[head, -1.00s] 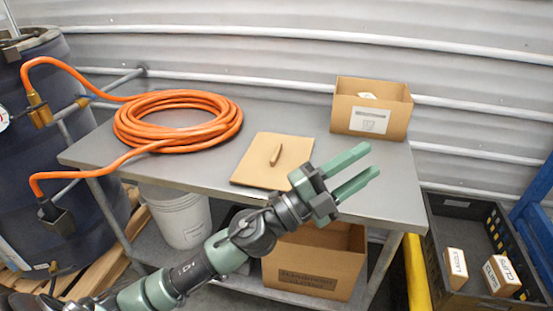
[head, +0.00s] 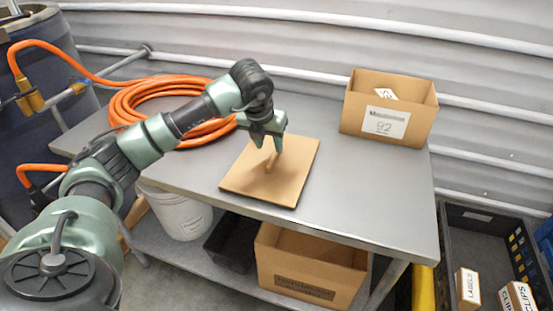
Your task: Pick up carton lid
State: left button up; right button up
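The carton lid (head: 285,185) is a flat tan square of cardboard with a small raised handle (head: 272,158) in its middle. It lies on the grey metal table (head: 375,190). My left gripper (head: 268,146) points down over the far left part of the lid, with its fingers apart just above the handle. I see nothing between the fingers. The fingertips look close to the handle, but I cannot tell whether they touch it. My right gripper is not in view.
An orange hose coil (head: 140,100) lies behind my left arm. An open carton (head: 390,122) stands at the back right of the table. Below are a larger open carton (head: 305,272), a white bucket (head: 180,218) and a black bin (head: 230,245). A dark crate (head: 480,222) stands at right.

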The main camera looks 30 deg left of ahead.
aim_at(274, 155)
pick_arm(q)
jog(key=shift+w+f, duration=0.1)
jog(key=shift+f, duration=0.3)
jog(key=p+x, duration=0.1)
jog(key=x, duration=0.2)
jog(key=shift+w+d+r+p, duration=0.1)
jog(key=shift+w+d+p, duration=0.1)
jog(key=shift+p, duration=0.1)
jog(key=shift+x, duration=1.05)
grip_shut()
jog(key=shift+a, duration=0.1)
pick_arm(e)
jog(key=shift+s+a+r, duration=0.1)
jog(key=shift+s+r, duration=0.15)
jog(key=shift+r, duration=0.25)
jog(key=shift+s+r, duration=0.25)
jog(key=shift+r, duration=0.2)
